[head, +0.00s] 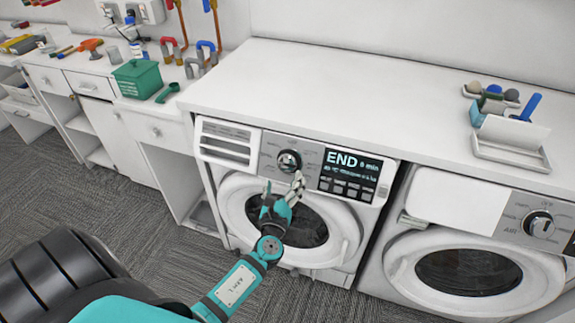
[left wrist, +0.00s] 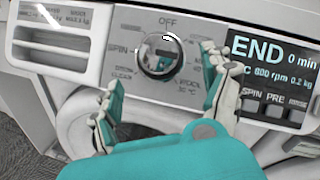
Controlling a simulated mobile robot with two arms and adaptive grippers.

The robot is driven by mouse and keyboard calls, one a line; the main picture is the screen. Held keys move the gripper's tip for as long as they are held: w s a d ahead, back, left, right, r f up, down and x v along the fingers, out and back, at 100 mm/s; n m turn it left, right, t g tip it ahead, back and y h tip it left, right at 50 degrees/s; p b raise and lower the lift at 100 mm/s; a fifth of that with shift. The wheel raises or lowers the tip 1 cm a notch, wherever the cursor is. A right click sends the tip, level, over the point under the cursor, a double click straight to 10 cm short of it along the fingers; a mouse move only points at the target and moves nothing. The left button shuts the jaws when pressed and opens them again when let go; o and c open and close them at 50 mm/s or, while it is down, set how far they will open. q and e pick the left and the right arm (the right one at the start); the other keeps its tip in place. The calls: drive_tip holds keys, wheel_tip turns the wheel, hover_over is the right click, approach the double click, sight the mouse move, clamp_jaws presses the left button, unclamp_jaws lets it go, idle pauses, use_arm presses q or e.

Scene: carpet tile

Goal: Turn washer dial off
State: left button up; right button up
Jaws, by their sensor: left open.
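The washer (head: 230,210) stands under the counter in the middle of the head view. Its round dial (head: 289,161) has a dark rim and a shiny face, left of the lit display (head: 348,175), which reads END and 0 min. In the left wrist view the dial (left wrist: 159,54) sits below the printed word OFF. Where its pointer is set I cannot tell. My left gripper (head: 282,189) is in front of the washer, just below the dial. In the left wrist view its open fingers (left wrist: 160,95) are spread below and to the right of the dial, with nothing between them. My right gripper is not in view.
A second machine (head: 405,270) with its own dial (head: 538,224) stands to the right. The white counter (head: 330,85) above holds a tray (head: 510,155) at the right. A green box (head: 138,78) sits on the left worktop. Grey carpet (head: 75,200) lies open at the left.

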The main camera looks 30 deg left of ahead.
sight(287, 169)
use_arm(q)
drive_tip(key=x, duration=0.6)
drive_tip(key=shift+w+a, duration=0.1)
drive_tip(key=shift+w, duration=0.15)
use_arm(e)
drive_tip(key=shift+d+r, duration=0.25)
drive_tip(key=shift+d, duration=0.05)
use_arm(q)
drive_tip(key=c, duration=1.2)
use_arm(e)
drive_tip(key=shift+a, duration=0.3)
